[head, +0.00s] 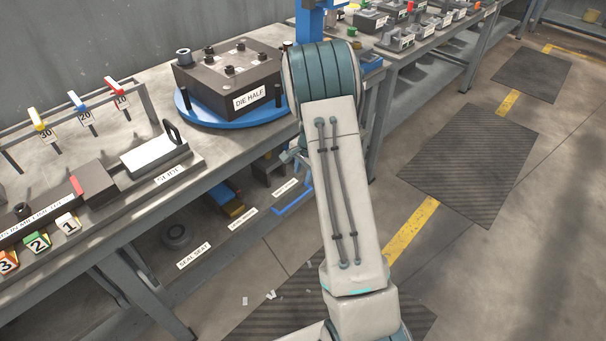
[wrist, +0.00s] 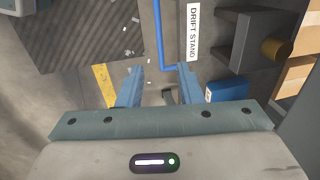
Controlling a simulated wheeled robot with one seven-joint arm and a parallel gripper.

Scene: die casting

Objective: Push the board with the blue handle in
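A blue-topped handle (head: 77,101) marked 20 stands on a rail on the bench at left, between a yellow one (head: 38,119) marked 30 and a red one (head: 116,86) marked 10. I cannot tell whether a board is attached to it. Below the bench a blue piece lies by a tan block (head: 233,210); a blue block (wrist: 227,92) also shows at right in the wrist view. My gripper (wrist: 160,68) is open and empty, pointing down toward the floor. In the head view it is mostly hidden behind my arm, beside the bench edge and apart from the handles.
The die half (head: 225,78) sits on a blue round base (head: 213,120) beside my arm. A slide block (head: 155,150) and numbered blocks (head: 68,224) line the bench. A dark stand (wrist: 240,38) is near my gripper's right. Floor at right is clear, with mats (head: 467,160).

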